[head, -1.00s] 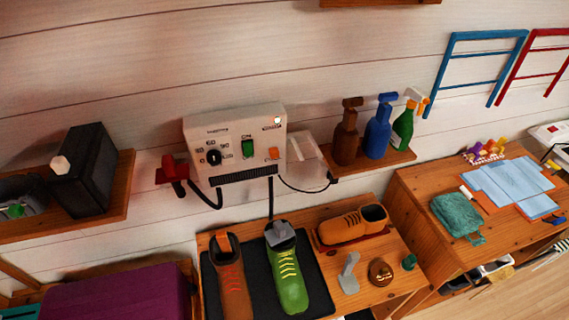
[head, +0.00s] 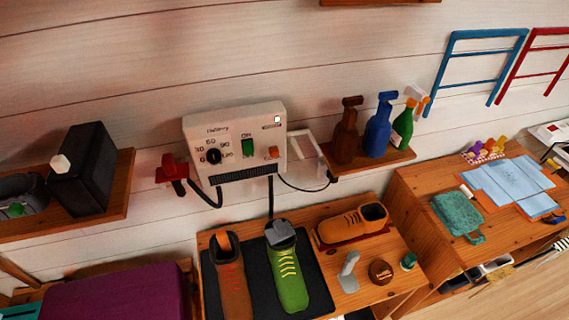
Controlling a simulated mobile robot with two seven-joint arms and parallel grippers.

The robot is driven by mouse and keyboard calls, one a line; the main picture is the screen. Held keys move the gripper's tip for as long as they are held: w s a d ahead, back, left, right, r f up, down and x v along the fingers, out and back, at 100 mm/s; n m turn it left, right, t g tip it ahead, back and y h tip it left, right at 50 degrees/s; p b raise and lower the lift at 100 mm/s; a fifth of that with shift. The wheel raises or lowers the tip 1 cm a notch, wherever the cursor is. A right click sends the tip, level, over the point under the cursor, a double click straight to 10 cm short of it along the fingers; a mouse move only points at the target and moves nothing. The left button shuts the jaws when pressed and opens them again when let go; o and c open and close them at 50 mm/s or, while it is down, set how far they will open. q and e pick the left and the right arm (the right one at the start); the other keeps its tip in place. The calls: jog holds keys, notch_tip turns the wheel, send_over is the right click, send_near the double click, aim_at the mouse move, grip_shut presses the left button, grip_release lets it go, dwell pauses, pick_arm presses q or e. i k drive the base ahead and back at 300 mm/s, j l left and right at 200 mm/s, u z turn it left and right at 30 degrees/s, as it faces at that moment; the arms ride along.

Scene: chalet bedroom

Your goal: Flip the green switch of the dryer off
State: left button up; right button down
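The dryer (head: 232,123) is a white box fixed to the plank wall, left of centre in the head view. Its green switch (head: 247,147) sits mid-panel under a label that looks like "ON". I cannot tell which way the switch is tipped. A black dial (head: 213,156) is to its left and an orange switch (head: 273,152) to its right. A small pale light (head: 277,119) shows at the upper right of the panel. Neither of my grippers is in view.
Below, a wooden bench holds a black mat (head: 263,294) with a brown shoe (head: 231,282) and a green shoe (head: 288,278). Spray bottles (head: 377,128) stand on a shelf to the right. A black box (head: 88,168) stands on the left shelf. Space before the panel looks clear.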

aim_at(248, 147)
jog(key=i+j+z, duration=0.15)
jog(key=j, duration=0.3)
jog(key=i+j+z, duration=0.2)
jog(key=j, duration=0.25)
jog(key=j+z, duration=0.15)
jog(key=j, duration=0.3)
jog(key=k, duration=0.55)
